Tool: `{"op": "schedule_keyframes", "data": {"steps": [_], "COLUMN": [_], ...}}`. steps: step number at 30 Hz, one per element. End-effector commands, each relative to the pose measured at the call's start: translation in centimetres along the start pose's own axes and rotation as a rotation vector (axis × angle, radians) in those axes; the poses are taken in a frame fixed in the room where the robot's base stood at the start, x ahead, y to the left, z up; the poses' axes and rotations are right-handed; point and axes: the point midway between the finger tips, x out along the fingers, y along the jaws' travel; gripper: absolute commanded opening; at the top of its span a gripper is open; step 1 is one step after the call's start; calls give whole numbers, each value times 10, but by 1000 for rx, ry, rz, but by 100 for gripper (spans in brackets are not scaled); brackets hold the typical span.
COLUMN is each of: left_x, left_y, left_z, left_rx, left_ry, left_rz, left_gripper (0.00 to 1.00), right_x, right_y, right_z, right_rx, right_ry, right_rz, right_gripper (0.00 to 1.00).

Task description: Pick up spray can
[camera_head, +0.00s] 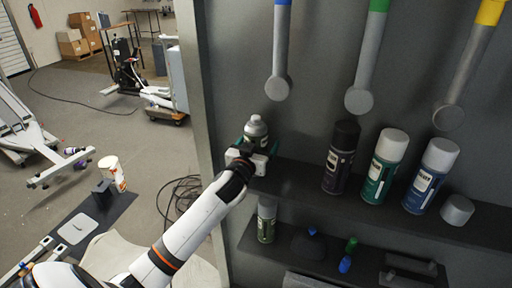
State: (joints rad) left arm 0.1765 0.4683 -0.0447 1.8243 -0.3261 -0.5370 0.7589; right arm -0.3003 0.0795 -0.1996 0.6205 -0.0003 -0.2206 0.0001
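A spray can (257,131) with a silver-grey cap and a dark body stands upright at the left end of the upper shelf. My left gripper (256,147) is at this can, with one dark teal fingertip on each side of it. I cannot tell whether the fingers touch the can. The gripper and wrist hide its lower part. Right of it on the same shelf stand a black spray can (341,158), a green one with a white cap (382,168) and a blue one with a white cap (429,178). My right gripper is not in view.
A loose grey cap (457,210) sits right of the blue can. The lower shelf (285,262) holds a green can (266,221) and small items. Tools with blue, green and yellow handles (487,14) hang above. A dark panel edge (198,75) stands left of the gripper.

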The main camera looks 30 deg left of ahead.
Motion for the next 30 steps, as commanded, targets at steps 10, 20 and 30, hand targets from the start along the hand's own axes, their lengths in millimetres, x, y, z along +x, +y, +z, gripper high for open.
{"op": "schedule_keyframes", "data": {"steps": [10,20,30], "left_x": [0,0,0], "left_y": [0,0,0], "left_z": [0,5,66], "left_rx": [0,1,1], "left_ry": [0,-5,-11], "left_rz": [0,0,-1], "left_gripper": [41,32,32], "right_x": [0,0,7], "right_y": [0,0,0], "right_z": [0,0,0], "right_rx": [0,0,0], "right_ry": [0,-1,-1], "right_rz": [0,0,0], "right_gripper": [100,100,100]}}
